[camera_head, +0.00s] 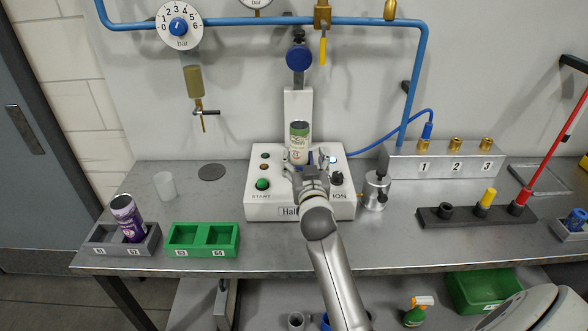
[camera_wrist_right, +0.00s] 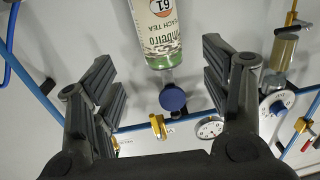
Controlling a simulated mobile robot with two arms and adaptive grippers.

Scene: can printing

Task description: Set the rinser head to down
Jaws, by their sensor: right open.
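A white station (camera_head: 262,208) with START and other buttons stands at the middle of the bench. A green-topped tea can (camera_head: 299,143) stands upright at its column; it also shows in the right wrist view (camera_wrist_right: 157,35). A round dark blue head (camera_head: 299,57) is above the can on the column, apart from it, and shows in the wrist view (camera_wrist_right: 173,98). I cannot tell for certain that this is the rinser head. My right gripper (camera_head: 308,172) is open and empty in front of the can, its fingers spread wide in the wrist view. My left gripper is not in view.
A purple can (camera_head: 127,216) sits in a grey holder (camera_head: 102,235) at left, beside an empty green holder (camera_head: 190,252). A small metal device with a black knob (camera_head: 375,190) stands right of the station. Blue pipes (camera_head: 260,21) with gauges and valves run along the wall.

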